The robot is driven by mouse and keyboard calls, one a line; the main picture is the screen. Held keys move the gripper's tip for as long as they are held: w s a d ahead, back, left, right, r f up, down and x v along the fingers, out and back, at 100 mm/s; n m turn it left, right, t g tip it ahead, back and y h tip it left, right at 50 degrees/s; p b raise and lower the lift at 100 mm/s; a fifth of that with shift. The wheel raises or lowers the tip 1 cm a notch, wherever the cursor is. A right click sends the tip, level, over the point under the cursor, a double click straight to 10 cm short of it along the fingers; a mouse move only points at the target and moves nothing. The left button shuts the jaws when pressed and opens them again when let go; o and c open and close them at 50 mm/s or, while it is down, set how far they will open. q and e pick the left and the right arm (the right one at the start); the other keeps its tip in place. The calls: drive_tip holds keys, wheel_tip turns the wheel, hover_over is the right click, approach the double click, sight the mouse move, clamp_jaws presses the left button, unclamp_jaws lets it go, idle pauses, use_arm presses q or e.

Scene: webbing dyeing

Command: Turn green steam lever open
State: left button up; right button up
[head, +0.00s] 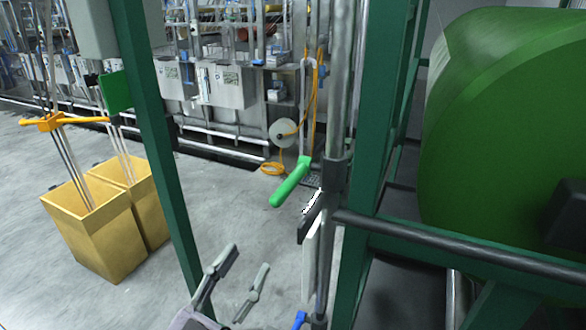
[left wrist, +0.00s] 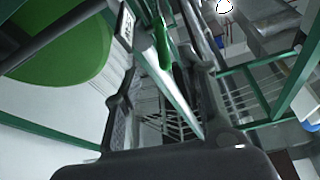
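The green steam lever (head: 290,184) is a bright green handle on a grey vertical pipe (head: 340,90) in the middle of the head view. It slants down and to the left from its pivot by the pipe. A green bar that looks like this lever (left wrist: 161,42) shows near the top of the left wrist view, beyond the fingers. My left gripper (head: 247,262) is at the bottom of the head view, below and left of the lever and apart from it. Its fingers are spread and empty, also in the left wrist view (left wrist: 166,85). My right gripper is out of view.
Dark green frame posts (head: 160,150) stand left and right of the lever. A horizontal dark bar (head: 440,246) and a big green drum (head: 510,140) are at the right. Tan bins (head: 90,235) stand on the floor at left. A blue handle (head: 300,320) shows below the lever.

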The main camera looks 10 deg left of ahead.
use_arm(q)
wheel_tip(320, 180, up, 2)
drive_tip(key=p, duration=0.7)
approach(291, 180)
drive_tip(key=shift+h, duration=0.3)
drive_tip(key=x, duration=0.9)
drive_tip(key=shift+w+r, duration=0.1)
drive_tip(key=shift+w, duration=0.2)
drive_tip(key=shift+w+d+r, duration=0.2)
drive_tip(key=shift+w+d, duration=0.05)
drive_tip(key=shift+w, duration=0.35)
drive_tip(key=shift+c, duration=0.2)
clamp_jaws()
